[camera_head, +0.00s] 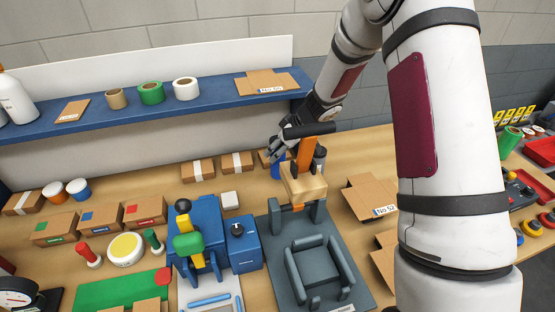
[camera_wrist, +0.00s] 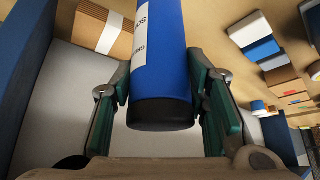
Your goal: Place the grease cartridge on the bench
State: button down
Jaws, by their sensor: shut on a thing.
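The grease cartridge is a blue cylinder with a white label and a black end; it fills the upper middle of the wrist view (camera_wrist: 172,70). My gripper (camera_wrist: 162,88) is shut on it, with one green-padded finger on each side. In the head view my gripper (camera_head: 275,148) is over the back of the wooden bench (camera_head: 365,150), below the blue shelf. A small blue part, apparently the cartridge (camera_head: 278,165), shows under it, partly hidden by the tool in front. I cannot tell whether the cartridge touches the bench.
Cardboard boxes (camera_head: 197,171) stand along the back of the bench. A wooden-headed tool on a grey fixture (camera_head: 318,270) stands just in front of my gripper. A blue machine (camera_head: 202,235) is to the left, and a flat carton (camera_head: 370,198) to the right. The blue shelf (camera_head: 215,98) overhangs behind.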

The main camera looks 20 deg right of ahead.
jog(key=shift+f, duration=1.9)
jog(key=c, duration=0.9)
grip_release()
jog(key=shift+f, duration=0.2)
jog(key=shift+c, duration=0.2)
jog(key=shift+r, duration=0.1)
jog(key=shift+s+d+r, duration=0.1)
jog(key=shift+r, duration=0.1)
jog(key=v, duration=1.1)
jog(key=shift+s+r, duration=0.2)
jog(key=shift+r, duration=0.1)
jog(key=shift+d, duration=0.2)
